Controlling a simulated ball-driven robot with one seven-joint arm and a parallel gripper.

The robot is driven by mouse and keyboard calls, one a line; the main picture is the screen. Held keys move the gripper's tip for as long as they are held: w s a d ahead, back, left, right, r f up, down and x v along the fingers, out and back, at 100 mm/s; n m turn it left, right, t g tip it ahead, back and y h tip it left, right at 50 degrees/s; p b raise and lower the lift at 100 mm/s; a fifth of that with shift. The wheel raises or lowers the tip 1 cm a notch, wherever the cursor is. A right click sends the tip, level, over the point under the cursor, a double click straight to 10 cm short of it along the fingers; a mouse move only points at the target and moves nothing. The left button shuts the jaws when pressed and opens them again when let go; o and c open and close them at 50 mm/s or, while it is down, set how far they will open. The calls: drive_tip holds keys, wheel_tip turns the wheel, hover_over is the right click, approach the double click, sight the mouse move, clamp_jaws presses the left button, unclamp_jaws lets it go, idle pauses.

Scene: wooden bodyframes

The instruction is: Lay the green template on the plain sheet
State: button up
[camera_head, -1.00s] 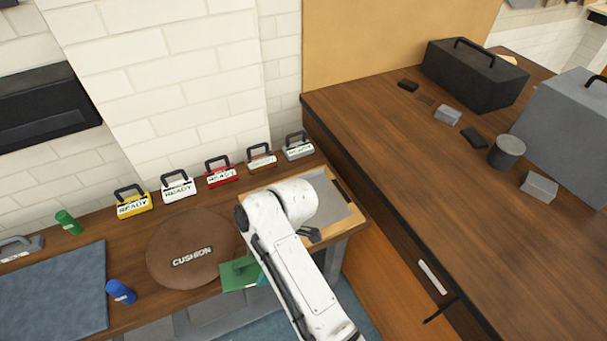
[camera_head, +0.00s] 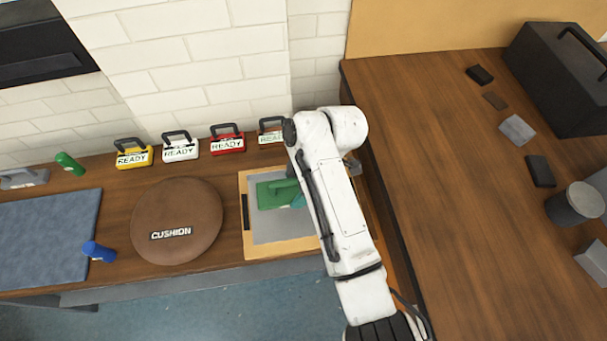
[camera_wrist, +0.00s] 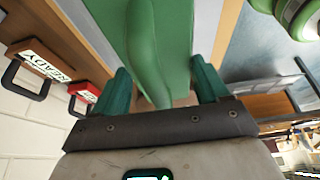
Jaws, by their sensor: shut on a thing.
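The green template (camera_head: 272,193) is a flat green piece with a raised handle. In the head view it is over the left part of the plain grey sheet (camera_head: 270,228), which lies on a light wooden board (camera_head: 279,249). My gripper (camera_head: 297,201) is mostly hidden behind my white arm, at the template's right side. In the wrist view the teal fingers of my gripper (camera_wrist: 165,88) are on both sides of the green handle (camera_wrist: 158,45) and shut on it. I cannot tell whether the template touches the sheet or hovers just above it.
A round brown cushion (camera_head: 177,218) lies left of the board. Several READY-labelled tags stand along the wall, including a red one (camera_head: 228,141). A blue cylinder (camera_head: 98,251) and a blue mat (camera_head: 45,237) are farther left. A higher wooden counter (camera_head: 450,190) bounds the right.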

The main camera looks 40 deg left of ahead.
drive_tip(key=shift+f+b, duration=2.45)
drive_tip(key=shift+f, duration=0.6)
drive_tip(key=shift+f, duration=0.2)
drive_tip(key=o, duration=1.6)
drive_tip(key=shift+d+f, duration=0.1)
drive_tip(key=shift+r+p, duration=2.85)
drive_tip(key=shift+r, duration=0.75)
